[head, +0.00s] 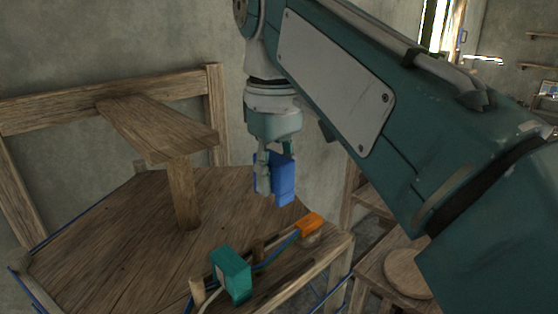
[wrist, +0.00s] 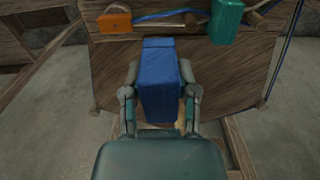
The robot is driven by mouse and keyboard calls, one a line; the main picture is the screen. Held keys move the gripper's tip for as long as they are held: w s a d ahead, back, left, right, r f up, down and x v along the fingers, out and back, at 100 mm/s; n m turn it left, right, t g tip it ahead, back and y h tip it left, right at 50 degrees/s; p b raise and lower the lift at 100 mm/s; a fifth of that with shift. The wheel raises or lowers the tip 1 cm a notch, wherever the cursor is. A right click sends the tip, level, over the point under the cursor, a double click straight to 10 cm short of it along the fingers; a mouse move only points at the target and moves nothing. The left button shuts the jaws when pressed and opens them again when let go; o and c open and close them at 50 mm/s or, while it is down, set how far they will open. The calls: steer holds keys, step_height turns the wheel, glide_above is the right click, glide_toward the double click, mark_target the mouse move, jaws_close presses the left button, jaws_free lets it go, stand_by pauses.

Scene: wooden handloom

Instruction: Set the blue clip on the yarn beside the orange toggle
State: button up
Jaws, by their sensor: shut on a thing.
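The blue clip (head: 282,181) is held in my gripper (head: 274,178), above the loom's wooden top in the head view. In the wrist view the blue clip (wrist: 161,85) stands between the two fingers of my gripper (wrist: 160,100), which are shut on it. The orange toggle (head: 309,224) sits at the loom's near right edge, below and right of the clip. It also shows at the upper left of the wrist view (wrist: 114,18). The blue yarn (head: 275,258) runs along the edge from the toggle toward a teal block. The clip is apart from the yarn.
The teal block (head: 231,273) stands on the loom edge left of the toggle, with wooden pegs (head: 197,292) beside it. A raised wooden T-shaped piece (head: 160,130) stands on the loom top (head: 130,230). A round wooden stool (head: 408,272) is at the right.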

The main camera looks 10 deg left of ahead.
steer(key=shift+s+f, duration=0.1)
steer(key=shift+f, duration=0.15)
steer(key=shift+s+d+f, duration=0.1)
steer(key=shift+d+f, duration=0.1)
steer(key=shift+f, duration=0.15)
steer(key=f, duration=0.1)
steer(key=d+f, duration=0.1)
steer(key=f, duration=0.1)
steer(key=shift+f, duration=0.2)
steer(key=shift+a+f, duration=0.3)
steer(key=shift+f, duration=0.2)
steer(key=shift+a+f, duration=0.25)
steer(key=shift+f, duration=0.2)
steer(key=shift+d, duration=0.35)
steer(key=shift+s+a, duration=0.1)
steer(key=shift+a, duration=0.05)
steer(key=shift+d+f, duration=0.2)
steer(key=shift+f, duration=0.8)
steer(key=shift+f, duration=0.1)
